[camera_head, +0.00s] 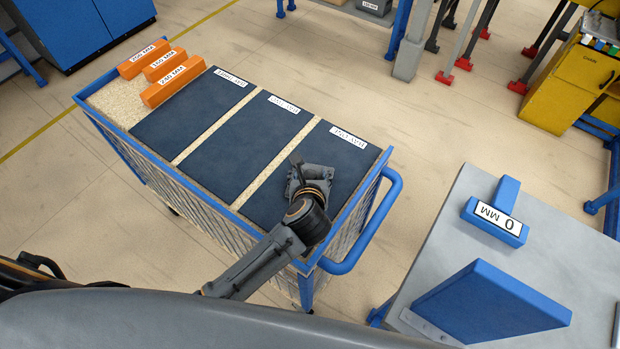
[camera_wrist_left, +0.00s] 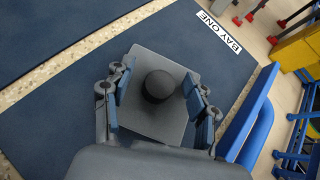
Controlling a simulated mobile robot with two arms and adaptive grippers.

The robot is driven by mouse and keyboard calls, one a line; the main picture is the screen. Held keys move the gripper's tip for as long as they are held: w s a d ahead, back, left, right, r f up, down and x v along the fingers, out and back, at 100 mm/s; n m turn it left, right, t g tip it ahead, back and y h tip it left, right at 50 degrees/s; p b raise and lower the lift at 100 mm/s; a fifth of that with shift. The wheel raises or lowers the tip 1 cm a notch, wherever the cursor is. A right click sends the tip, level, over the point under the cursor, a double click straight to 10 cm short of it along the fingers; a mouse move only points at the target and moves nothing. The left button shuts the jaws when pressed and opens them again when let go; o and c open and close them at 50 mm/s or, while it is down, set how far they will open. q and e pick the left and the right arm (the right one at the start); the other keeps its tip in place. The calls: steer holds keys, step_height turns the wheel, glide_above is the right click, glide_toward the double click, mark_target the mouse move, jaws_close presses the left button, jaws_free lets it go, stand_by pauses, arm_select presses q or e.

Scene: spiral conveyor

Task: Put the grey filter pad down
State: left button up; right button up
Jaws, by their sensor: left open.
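The grey filter pad (camera_wrist_left: 153,114) is a square plate with a dark round knob (camera_wrist_left: 160,86) on top. It lies on the dark blue bay one mat (camera_head: 333,163), the rightmost of three mats on the cart. My left gripper (camera_head: 311,182) is over this mat. In the left wrist view my left gripper (camera_wrist_left: 160,84) is open, with one finger on each side of the knob and a gap to it. In the head view the gripper hides much of the pad. My right gripper does not show.
Orange labelled blocks (camera_head: 172,80) stand at the cart's far left end. The blue cart handle (camera_head: 378,225) is right of the mat. A grey table (camera_head: 548,225) with a blue block marked 0 MM (camera_head: 494,216) stands at the right. The other two mats are bare.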

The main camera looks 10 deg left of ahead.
mark_target(310, 176)
arm_select(q)
steer(key=shift+c, duration=0.4)
jaws_close()
steer(key=shift+r+p, duration=0.55)
steer(key=shift+p, duration=0.05)
steer(key=r+p, duration=0.3)
steer(key=shift+s+r, duration=0.1)
steer(key=shift+s, duration=0.1)
steer(key=a+p+v, duration=0.3)
steer(key=p+v, duration=0.7)
steer(key=v, duration=0.5)
steer(key=shift+s+a, duration=0.15)
steer(key=shift+s, duration=0.55)
